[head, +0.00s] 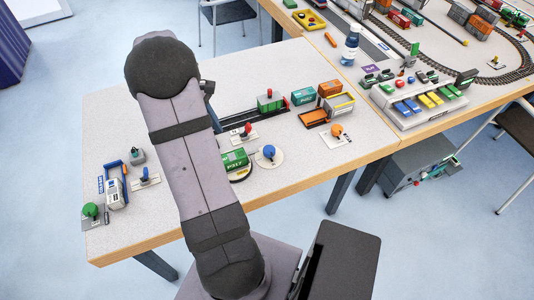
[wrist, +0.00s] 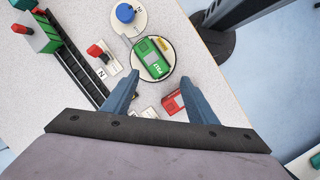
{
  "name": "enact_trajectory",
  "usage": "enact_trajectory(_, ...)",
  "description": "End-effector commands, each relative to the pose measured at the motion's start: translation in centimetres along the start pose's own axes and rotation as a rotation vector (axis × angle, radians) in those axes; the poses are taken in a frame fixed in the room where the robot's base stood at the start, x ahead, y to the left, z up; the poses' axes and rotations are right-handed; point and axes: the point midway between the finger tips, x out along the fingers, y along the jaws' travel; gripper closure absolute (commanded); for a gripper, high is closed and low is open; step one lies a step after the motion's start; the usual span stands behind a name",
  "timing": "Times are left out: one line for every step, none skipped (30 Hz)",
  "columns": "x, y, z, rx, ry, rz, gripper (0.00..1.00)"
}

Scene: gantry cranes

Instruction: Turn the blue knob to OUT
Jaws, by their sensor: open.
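The blue knob (head: 269,152) sits on a round white plate on the near table. It also shows at the top of the wrist view (wrist: 125,13), with small labels on its plate too small to read. I cannot tell which label it points at. My gripper (wrist: 159,82) is open and empty in the wrist view. Its fingers are apart from the knob, which lies beyond the left fingertip. A green P317 block (wrist: 152,58) on a round turntable lies just beyond the fingertips. My gripper is hidden in the head view.
A red block (wrist: 173,102) shows between the fingers. A red-handled lever (wrist: 98,52) and a dark track (wrist: 76,68) lie to the left. An orange knob (head: 337,130) stands right of the blue one. A green knob (head: 91,210) and blue gantry (head: 114,184) stand at the table's left.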

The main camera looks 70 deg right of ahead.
Motion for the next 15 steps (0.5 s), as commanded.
enact_trajectory(2.8, 2.7, 1.3, 0.013, -0.027, -0.013, 0.47)
enact_trajectory(3.7, 4.0, 2.1, 0.014, -0.041, -0.02, 0.47)
enact_trajectory(4.8, 5.5, 3.2, 0.013, -0.057, -0.028, 0.47)
enact_trajectory(5.6, 6.5, 4.0, 0.014, -0.069, -0.034, 0.47)
enact_trajectory(6.3, 7.3, 4.7, 0.015, -0.078, -0.039, 0.47)
enact_trajectory(7.1, 8.3, 5.7, 0.014, -0.09, -0.046, 0.47)
enact_trajectory(7.6, 8.9, 6.3, 0.014, -0.098, -0.051, 0.47)
enact_trajectory(8.0, 9.4, 6.8, 0.013, -0.104, -0.054, 0.47)
enact_trajectory(8.5, 9.9, 7.5, 0.014, -0.111, -0.06, 0.47)
enact_trajectory(8.8, 10.2, 7.8, 0.012, -0.114, -0.063, 0.47)
enact_trajectory(8.9, 10.5, 8.1, 0.013, -0.118, -0.065, 0.47)
enact_trajectory(9.2, 10.7, 8.4, 0.013, -0.121, -0.068, 0.47)
enact_trajectory(9.2, 10.8, 8.6, 0.012, -0.123, -0.068, 0.47)
enact_trajectory(9.3, 10.9, 8.7, 0.011, -0.124, -0.069, 0.47)
enact_trajectory(9.3, 10.9, 8.7, 0.01, -0.124, -0.069, 0.47)
